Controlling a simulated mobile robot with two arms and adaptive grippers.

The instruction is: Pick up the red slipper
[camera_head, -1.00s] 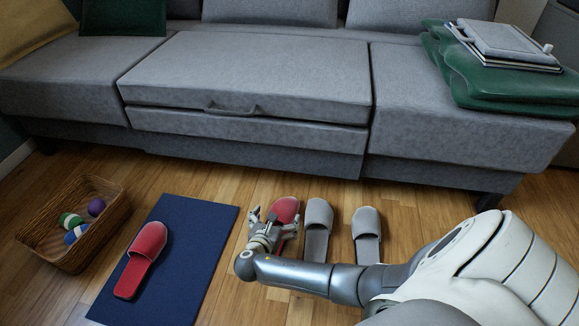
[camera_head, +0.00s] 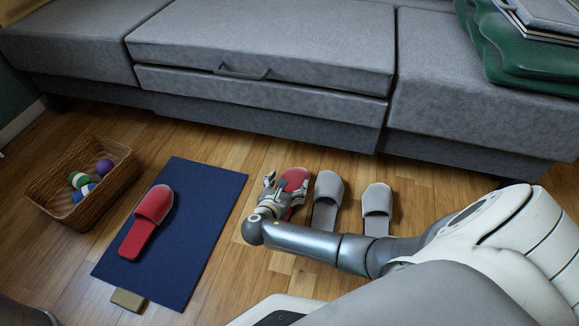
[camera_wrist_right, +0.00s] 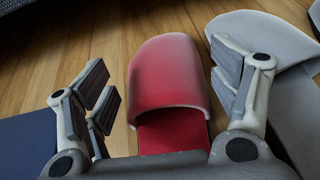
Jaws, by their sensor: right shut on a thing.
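A red slipper (camera_head: 295,178) is at the left end of a row with two grey slippers, partly hidden by my right gripper (camera_head: 277,186). In the right wrist view the same red slipper (camera_wrist_right: 168,72) lies between the finger pads, its toe pointing away. My right gripper is shut on it, one finger on each side. It appears to be at floor level; I cannot tell whether it is lifted. A second red slipper (camera_head: 154,205) lies on the dark blue mat (camera_head: 205,195), toe toward the sofa. My left gripper is not seen.
The grey slippers (camera_head: 327,188) and (camera_head: 377,198) stand close to the right. A wicker basket (camera_head: 113,187) with balls is at the left. A small tan block (camera_head: 127,299) is at the mat's near edge. The grey sofa (camera_head: 260,110) closes off the back.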

